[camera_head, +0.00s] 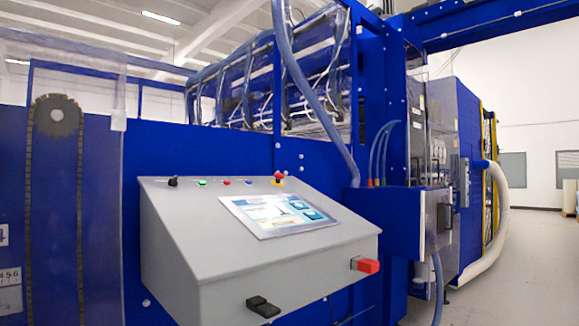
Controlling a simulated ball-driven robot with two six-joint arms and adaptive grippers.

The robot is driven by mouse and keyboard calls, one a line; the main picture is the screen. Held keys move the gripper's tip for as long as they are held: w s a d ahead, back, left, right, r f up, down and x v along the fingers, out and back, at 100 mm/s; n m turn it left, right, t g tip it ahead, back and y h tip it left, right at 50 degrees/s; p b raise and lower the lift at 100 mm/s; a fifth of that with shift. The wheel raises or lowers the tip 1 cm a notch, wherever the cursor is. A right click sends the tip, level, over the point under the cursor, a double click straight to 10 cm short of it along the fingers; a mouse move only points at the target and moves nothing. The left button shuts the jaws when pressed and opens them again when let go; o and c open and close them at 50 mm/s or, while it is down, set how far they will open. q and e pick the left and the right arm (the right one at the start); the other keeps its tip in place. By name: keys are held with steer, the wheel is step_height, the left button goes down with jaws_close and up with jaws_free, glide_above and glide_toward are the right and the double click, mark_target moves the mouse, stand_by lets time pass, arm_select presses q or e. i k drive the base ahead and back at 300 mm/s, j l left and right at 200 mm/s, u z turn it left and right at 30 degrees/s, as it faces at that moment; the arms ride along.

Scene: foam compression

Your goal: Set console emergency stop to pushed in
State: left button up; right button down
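The grey console (185,235) stands in front of the blue machine, its sloped top facing me. Neither of my grippers shows in this view, and nothing is seen touching the button.
A lit screen (278,214) fills the console's middle. A black knob (173,181) and small green and red buttons line its back edge. A black switch (263,307) and a red one (367,265) stick out in front. Clear floor (535,265) lies right.

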mark_target(277, 176)
steer(key=i+l, duration=0.3)
steer(key=i+l+u, duration=0.1)
steer(key=i+l, duration=0.2)
steer(key=l, duration=0.15)
steer(key=i+l, duration=0.3)
steer(key=i+l+u, duration=0.1)
steer(key=i+l, duration=0.2)
steer(key=l, duration=0.2)
steer(key=i+l+u, duration=0.1)
steer(key=i+l, duration=0.15)
steer(key=l, duration=0.2)
